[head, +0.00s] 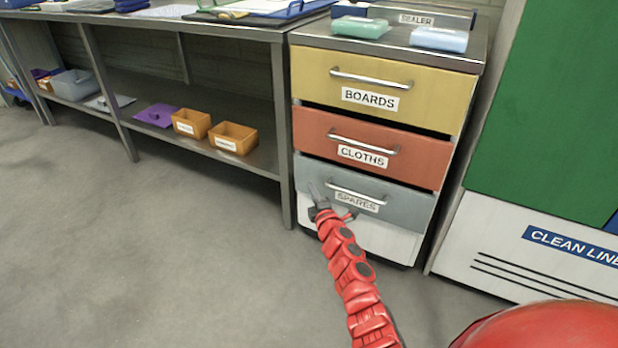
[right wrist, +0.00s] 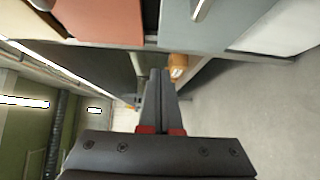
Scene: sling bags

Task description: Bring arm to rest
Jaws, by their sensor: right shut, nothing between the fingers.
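My right arm (head: 354,278), red and jointed, reaches forward from the bottom of the head view. Its gripper (head: 319,193) is in front of the left part of the grey SPARES drawer (head: 408,205), near the left end of that drawer's handle (head: 356,193). Whether it touches the drawer front cannot be told. In the right wrist view the two dark fingers (right wrist: 159,73) are together, with nothing held. My left gripper is not in view.
The cabinet also has a yellow BOARDS drawer (head: 320,80) and a red CLOTHS drawer (head: 315,130). A long metal table (head: 200,30) stands left, with orange bins (head: 233,138) on its lower shelf. A green and white unit (head: 550,110) stands right. The floor (head: 160,250) at left is clear.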

